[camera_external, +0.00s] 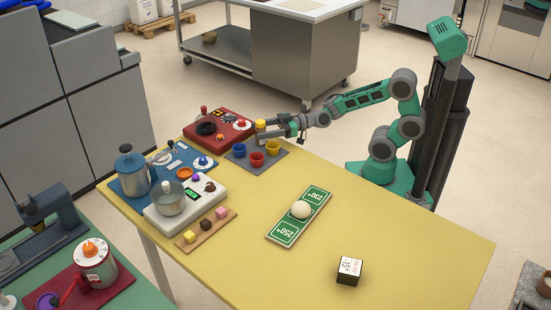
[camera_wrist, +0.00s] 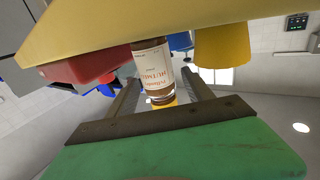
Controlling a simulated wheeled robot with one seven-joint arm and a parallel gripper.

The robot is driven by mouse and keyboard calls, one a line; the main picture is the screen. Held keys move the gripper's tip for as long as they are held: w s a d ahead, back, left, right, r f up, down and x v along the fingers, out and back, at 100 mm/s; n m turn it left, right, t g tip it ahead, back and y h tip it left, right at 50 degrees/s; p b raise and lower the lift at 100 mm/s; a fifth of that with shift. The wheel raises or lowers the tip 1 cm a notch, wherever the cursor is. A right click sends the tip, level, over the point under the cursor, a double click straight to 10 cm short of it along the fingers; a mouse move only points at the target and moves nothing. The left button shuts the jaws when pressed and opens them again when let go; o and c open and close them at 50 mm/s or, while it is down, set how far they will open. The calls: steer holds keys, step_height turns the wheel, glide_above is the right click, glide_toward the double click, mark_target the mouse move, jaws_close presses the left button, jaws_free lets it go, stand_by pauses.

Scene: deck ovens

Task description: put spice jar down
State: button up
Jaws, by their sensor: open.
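The spice jar (camera_external: 261,125) has a yellow lid and stands at the back corner of the grey mat (camera_external: 276,163), among the cups. In the wrist view, which is upside down, the brown jar (camera_wrist: 152,68) shows its white label with red print, and its yellow lid points down in the picture. My gripper (camera_external: 270,133) is at the jar. In the wrist view its two fingers (camera_wrist: 160,82) lie one on each side of the jar, with a gap visible on the right.
A blue cup (camera_external: 239,150), a red cup (camera_external: 257,160) and a yellow cup (camera_external: 273,147) stand close to the jar. A red board (camera_external: 212,122) with small items lies left of it. A green sign (camera_external: 288,228) with a pale ball lies nearer. The table's right part is mostly clear.

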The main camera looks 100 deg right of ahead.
steer(key=v, duration=0.7)
steer(key=shift+s, duration=0.15)
